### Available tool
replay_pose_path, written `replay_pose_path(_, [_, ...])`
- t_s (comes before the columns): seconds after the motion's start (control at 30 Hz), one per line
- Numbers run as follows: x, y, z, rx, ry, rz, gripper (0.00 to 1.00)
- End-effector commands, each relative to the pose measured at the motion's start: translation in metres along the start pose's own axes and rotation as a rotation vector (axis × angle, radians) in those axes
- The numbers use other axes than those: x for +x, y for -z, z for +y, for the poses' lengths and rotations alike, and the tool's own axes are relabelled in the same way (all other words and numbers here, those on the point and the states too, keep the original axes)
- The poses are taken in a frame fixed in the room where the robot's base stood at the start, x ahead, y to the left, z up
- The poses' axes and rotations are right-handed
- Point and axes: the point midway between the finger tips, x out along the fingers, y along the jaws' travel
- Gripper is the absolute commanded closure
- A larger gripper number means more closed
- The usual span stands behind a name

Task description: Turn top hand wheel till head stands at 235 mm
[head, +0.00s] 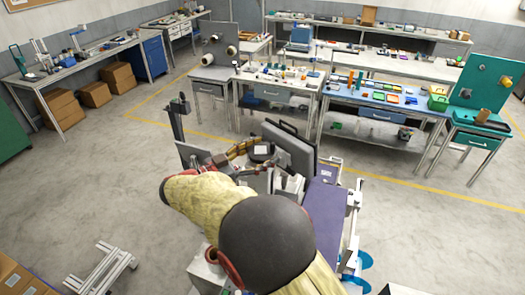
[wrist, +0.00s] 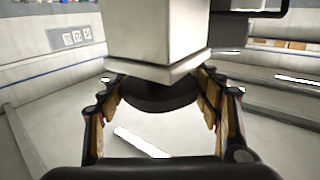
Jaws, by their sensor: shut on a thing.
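In the wrist view, the two yellow-padded fingers of my gripper (wrist: 162,88) stand on either side of a dark round part, which looks like the hand wheel (wrist: 152,100). The gripper is shut on it. A pale grey block (wrist: 158,35) sits directly against the wheel and hides part of it. No scale or head height can be read.
A dark grey panel (head: 290,150) and a purple surface (head: 323,212) lie close to the right of my arm. Workbenches with small parts (head: 280,75) stand behind. A low metal frame (head: 103,268) is on the floor at front left. The floor at left is open.

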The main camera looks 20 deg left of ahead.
Motion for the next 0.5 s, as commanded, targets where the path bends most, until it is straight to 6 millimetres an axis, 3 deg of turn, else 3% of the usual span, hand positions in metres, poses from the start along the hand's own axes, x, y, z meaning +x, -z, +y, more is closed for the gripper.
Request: replay_pose_path(0.5, [0.0006,0.0017,-0.0008,0.004,-0.165,0.001,0.62])
